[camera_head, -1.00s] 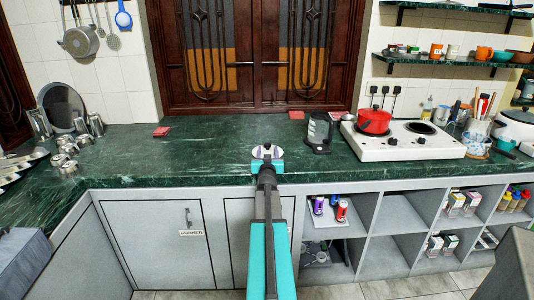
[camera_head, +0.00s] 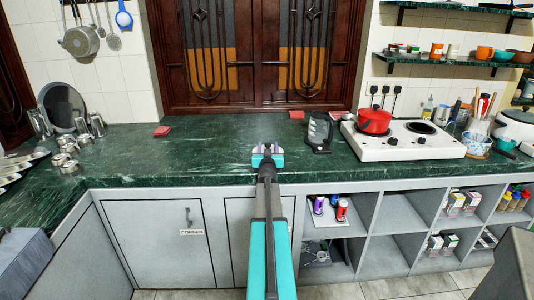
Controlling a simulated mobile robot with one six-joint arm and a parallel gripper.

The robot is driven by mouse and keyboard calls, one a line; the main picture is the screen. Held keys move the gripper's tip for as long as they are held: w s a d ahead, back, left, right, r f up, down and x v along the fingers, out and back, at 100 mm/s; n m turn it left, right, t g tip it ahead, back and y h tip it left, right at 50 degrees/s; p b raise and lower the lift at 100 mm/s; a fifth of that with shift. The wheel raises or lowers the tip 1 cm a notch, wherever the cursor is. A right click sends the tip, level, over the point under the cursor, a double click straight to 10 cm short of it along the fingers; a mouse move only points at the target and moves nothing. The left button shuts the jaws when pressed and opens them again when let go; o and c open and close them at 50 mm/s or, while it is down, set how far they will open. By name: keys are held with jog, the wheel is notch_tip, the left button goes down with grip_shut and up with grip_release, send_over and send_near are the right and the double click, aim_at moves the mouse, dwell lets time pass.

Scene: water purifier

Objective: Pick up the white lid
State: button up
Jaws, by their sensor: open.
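My gripper (camera_head: 267,149) is at the end of my outstretched arm, above the green marble counter near its front edge. Its two fingers are apart, so it is open. A small pale patch shows at the fingers. It may be part of the white lid, but the gripper covers most of that spot and I cannot tell whether the fingers touch it. No other white lid stands out clearly on the counter.
A dark appliance with a clear part (camera_head: 319,133) stands right of my gripper. Beyond it is a white stove (camera_head: 400,147) with a red pot (camera_head: 374,120). Metal cups (camera_head: 68,160) are at the left. The counter (camera_head: 200,150) left of my gripper is mostly bare.

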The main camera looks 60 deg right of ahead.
grip_shut()
jog(key=shift+r, duration=0.15)
